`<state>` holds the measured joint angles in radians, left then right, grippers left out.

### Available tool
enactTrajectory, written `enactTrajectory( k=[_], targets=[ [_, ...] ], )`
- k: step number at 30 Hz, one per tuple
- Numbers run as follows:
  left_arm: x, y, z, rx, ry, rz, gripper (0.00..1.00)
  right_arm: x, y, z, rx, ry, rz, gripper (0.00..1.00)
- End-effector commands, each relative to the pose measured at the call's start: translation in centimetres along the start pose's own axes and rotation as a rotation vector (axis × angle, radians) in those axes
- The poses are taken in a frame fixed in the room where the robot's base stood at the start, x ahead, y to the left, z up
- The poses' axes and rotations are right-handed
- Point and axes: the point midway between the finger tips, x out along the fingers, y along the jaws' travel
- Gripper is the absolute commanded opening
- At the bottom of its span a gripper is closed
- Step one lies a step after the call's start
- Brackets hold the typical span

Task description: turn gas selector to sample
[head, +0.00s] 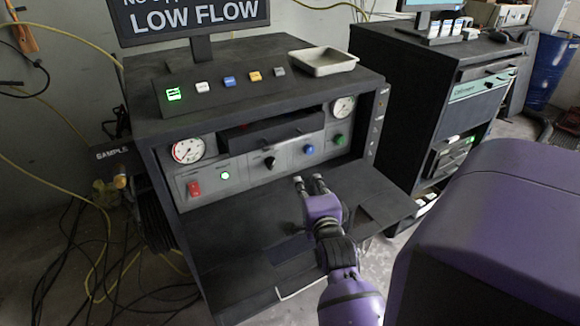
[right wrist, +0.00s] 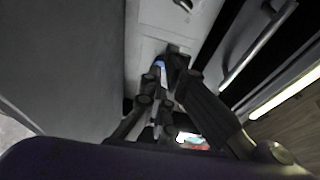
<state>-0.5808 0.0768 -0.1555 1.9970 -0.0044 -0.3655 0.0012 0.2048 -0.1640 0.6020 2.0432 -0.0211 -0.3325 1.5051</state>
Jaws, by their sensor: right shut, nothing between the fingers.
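The grey front panel (head: 255,170) of the analyser cabinet carries a black knob (head: 269,162), a blue knob (head: 308,149) and a green knob (head: 340,139) in a row. The black knob looks like the gas selector, but its labels are too small to read. My right gripper (head: 309,180) is shut and empty, just in front of the panel and below the blue knob, apart from the black knob. In the right wrist view its fingers (right wrist: 165,75) point at the pale panel, with a bit of blue beside them. My left gripper is not in view.
Two gauges (head: 188,149) flank a dark drawer (head: 270,131) above the knobs. A red switch (head: 193,188) sits at the panel's left. A dark shelf (head: 230,235) juts out below. A white tray (head: 323,62) and several buttons are on top. Cables lie on the left floor.

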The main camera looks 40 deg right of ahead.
Motion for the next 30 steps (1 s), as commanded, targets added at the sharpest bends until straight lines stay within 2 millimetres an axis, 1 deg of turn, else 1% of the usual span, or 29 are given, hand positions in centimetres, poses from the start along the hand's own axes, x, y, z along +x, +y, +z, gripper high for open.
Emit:
enactTrajectory(
  k=[1, 3, 7, 11, 14, 19, 24, 26, 30],
  targets=[
    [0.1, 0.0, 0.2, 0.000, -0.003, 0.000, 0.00, -0.1, 0.6, -0.1, 0.127, -0.003, 0.018, 0.00],
    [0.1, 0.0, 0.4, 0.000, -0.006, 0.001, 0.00, 0.0, 1.0, 0.1, 0.273, -0.010, 0.033, 0.00],
    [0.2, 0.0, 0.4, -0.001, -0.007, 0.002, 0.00, 0.0, 1.2, 0.2, 0.422, -0.013, 0.048, 0.00],
    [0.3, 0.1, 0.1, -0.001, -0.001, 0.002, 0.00, 0.6, 1.2, 0.3, 0.458, -0.013, 0.047, 0.00],
    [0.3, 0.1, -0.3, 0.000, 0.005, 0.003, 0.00, 1.8, 1.2, 0.3, 0.458, -0.013, 0.045, 0.00],
    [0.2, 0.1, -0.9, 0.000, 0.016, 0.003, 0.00, 5.2, 1.2, 0.4, 0.455, -0.013, 0.044, 0.00],
    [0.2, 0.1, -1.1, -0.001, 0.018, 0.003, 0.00, 8.9, 1.4, 0.5, 0.453, -0.013, 0.045, 0.00],
    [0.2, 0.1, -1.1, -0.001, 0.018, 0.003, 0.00, 10.1, 1.5, 0.5, 0.453, -0.013, 0.045, 0.00],
    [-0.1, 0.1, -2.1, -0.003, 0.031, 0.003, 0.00, 9.3, 0.3, 2.4, 0.460, -0.015, 0.043, 0.00]
  ],
)
